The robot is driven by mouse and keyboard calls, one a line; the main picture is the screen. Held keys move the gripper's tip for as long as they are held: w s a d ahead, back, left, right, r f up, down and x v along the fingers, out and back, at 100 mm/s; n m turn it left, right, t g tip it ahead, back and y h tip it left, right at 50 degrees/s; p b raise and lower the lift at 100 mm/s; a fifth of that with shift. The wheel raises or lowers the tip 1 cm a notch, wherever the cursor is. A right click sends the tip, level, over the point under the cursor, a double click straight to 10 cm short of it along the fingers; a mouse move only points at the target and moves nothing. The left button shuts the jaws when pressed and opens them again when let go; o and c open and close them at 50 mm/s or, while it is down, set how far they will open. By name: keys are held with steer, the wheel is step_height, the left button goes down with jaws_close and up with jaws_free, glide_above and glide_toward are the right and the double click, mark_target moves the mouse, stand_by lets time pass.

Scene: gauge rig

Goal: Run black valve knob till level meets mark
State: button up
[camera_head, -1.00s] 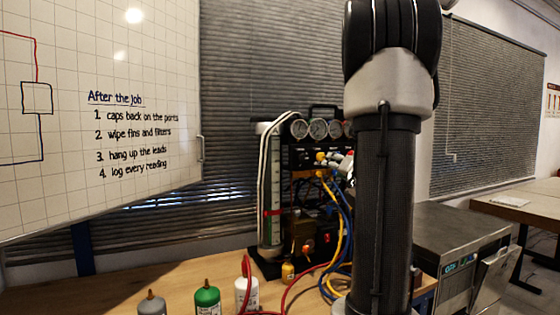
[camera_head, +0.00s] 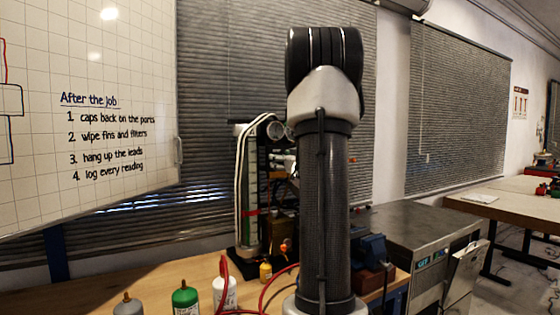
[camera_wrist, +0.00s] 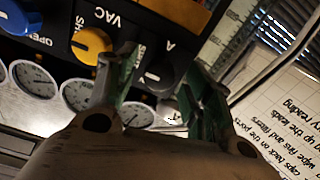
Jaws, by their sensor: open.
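In the wrist view, my gripper (camera_wrist: 160,66) is open, with one green-grey finger on each side of the black valve knob (camera_wrist: 161,76). The knob has a pale pointer line and sits on the dark panel near the letter A. I cannot tell whether either finger touches it. In the head view, the tall sight tube (camera_head: 250,180) stands at the left side of the rig, with a red mark (camera_head: 250,212) across it. The liquid level cannot be read clearly. My upright arm hides the gripper and much of the rig there.
A yellow knob (camera_wrist: 92,45) marked VAC sits close beside the left finger. Round gauges (camera_wrist: 78,95) line the panel below. Green (camera_head: 185,300) and white (camera_head: 225,293) bottles and a red hose (camera_head: 275,285) are on the bench. A blue vise (camera_head: 371,250) stands right of my arm.

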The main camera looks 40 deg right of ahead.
steer(key=shift+x, duration=0.8)
steer(key=c, duration=1.1)
steer(key=shift+o, duration=0.2)
steer(key=n, duration=0.5)
steer(key=o, duration=1.1)
steer(key=shift+c, duration=0.2)
steer(key=shift+s, duration=0.15)
